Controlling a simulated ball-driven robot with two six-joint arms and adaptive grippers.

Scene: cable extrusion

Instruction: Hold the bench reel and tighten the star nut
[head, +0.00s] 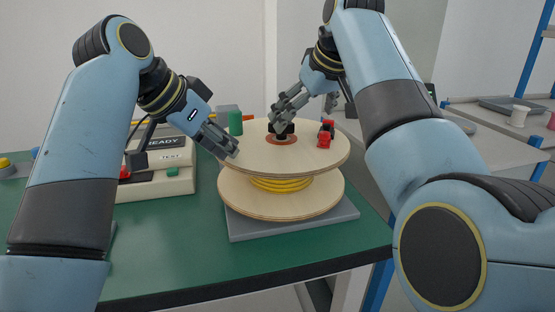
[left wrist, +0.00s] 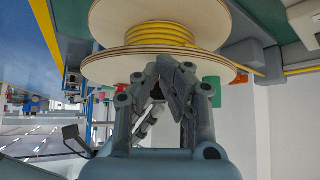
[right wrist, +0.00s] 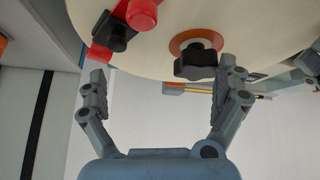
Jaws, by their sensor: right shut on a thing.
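The bench reel (head: 318,160) has two pale wooden flanges with yellow cable (head: 281,184) wound between them. The star nut (right wrist: 195,60) is a black knob over an orange-brown ring at the middle of the upper flange. My left gripper (head: 234,153) is at the near left rim of the upper flange. In the left wrist view its fingers (left wrist: 165,75) overlap that rim; whether they pinch it is hidden.
Red and black parts (head: 325,136) stand on the upper flange, right of the nut. The reel is above a grey plate (head: 290,224) on the green bench (head: 180,250). A tester box (head: 155,180) and a green cylinder (head: 235,122) are nearby. The bench front is clear.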

